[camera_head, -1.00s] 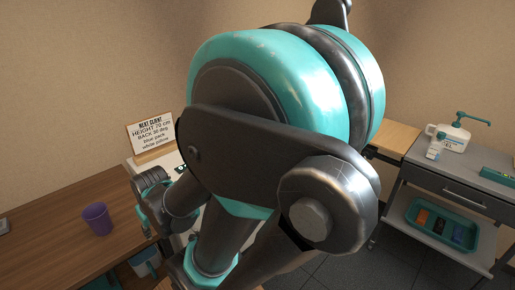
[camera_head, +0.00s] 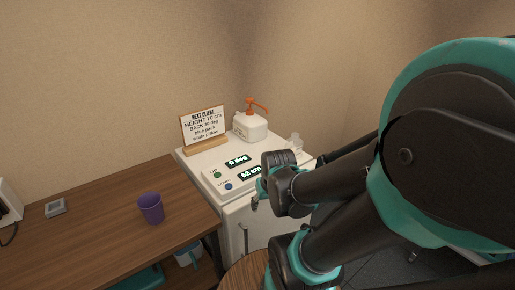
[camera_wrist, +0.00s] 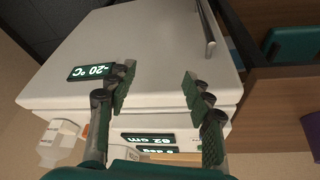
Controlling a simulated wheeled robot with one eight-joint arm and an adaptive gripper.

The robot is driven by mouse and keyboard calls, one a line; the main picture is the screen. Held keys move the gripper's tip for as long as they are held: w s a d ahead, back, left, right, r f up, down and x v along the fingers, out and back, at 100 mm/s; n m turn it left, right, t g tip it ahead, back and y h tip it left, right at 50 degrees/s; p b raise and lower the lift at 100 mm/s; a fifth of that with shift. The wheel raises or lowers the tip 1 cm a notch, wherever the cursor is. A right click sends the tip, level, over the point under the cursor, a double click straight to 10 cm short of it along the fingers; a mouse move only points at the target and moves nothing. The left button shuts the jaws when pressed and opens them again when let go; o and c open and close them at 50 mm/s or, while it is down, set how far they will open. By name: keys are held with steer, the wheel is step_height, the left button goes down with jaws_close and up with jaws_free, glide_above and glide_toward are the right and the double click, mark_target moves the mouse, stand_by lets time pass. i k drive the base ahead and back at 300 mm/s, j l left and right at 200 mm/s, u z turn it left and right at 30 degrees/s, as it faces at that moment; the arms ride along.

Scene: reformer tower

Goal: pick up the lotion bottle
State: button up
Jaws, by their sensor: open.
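A white pump bottle (camera_head: 250,127) with an orange pump head stands upright at the back of a white cabinet in the head view. I cannot read a lotion label on either. In the wrist view a white bottle (camera_wrist: 54,152) with an orange part shows at the lower left, outside my fingers. My gripper (camera_wrist: 158,78) is open and empty, with the cabinet front beyond its fingers. In the head view my gripper is at the cabinet's front edge, partly hidden by my arm.
The white cabinet (camera_head: 207,160) carries a sign (camera_head: 204,126) and lit displays. A purple cup (camera_head: 150,208) and a small grey device (camera_head: 55,208) stand on the wooden table (camera_head: 95,235) at left. The cabinet handle (camera_wrist: 207,30) shows in the wrist view.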

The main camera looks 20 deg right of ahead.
mark_target(294, 143)
steer(key=j+z, duration=0.1)
steer(key=z, duration=0.5)
steer(key=l+u, duration=0.15)
steer(key=u, duration=0.9)
steer(key=k+l+u, duration=0.1)
steer(key=l+u, duration=0.35)
steer(key=k+l+u, duration=0.2)
steer(key=l+u, duration=0.15)
steer(key=u, duration=0.15)
steer(key=k+l+u, duration=0.4)
steer(key=k+l, duration=0.65)
steer(key=k, duration=0.1)
